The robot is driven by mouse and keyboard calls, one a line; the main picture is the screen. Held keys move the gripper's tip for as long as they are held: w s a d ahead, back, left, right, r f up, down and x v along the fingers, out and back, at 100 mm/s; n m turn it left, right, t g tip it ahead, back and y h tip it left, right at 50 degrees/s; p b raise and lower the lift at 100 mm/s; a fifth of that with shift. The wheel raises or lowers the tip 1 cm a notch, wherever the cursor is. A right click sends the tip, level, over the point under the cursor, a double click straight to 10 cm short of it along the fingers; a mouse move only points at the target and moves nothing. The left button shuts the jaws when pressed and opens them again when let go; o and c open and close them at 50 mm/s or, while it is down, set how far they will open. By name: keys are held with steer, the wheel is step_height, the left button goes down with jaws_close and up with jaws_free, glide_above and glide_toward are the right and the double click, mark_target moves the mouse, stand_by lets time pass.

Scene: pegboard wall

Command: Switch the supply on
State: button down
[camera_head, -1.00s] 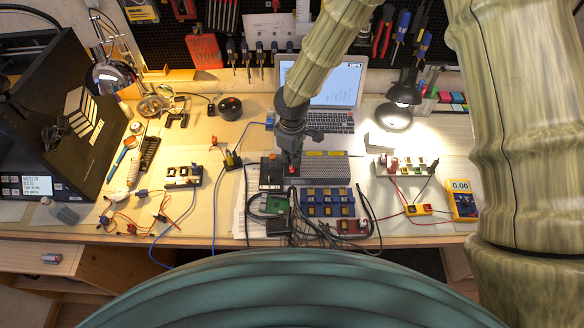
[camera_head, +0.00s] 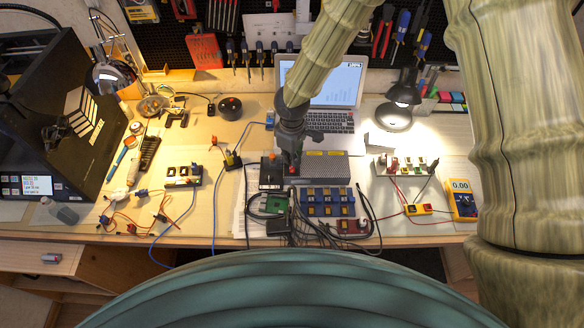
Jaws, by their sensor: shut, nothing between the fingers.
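The supply looks to be the grey perforated box (camera_head: 325,168) with a black front part (camera_head: 271,173) at its left, on the bench in the middle of the head view. A small red part (camera_head: 292,170) shows between them, probably the switch. My gripper (camera_head: 291,165) points down over this red part, with its fingers shut and empty. The fingertips are at or just above the red part; I cannot tell whether they touch it. My gripper and wrist hide part of the box's left end. The switch position is too small to read.
A multimeter (camera_head: 461,199) at the right reads 0.00. A blue terminal block (camera_head: 328,202) and several dark cables lie in front of the box. A laptop (camera_head: 330,95) stands behind it, a lamp (camera_head: 399,100) at the right. A black printer-like machine (camera_head: 50,120) fills the left.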

steer(key=shift+f+b, duration=0.65)
steer(key=shift+f, duration=0.5)
stand_by(0.8)
steer(key=shift+r, duration=0.2)
steer(key=shift+r+p, duration=2.55)
steer(key=shift+r, duration=0.8)
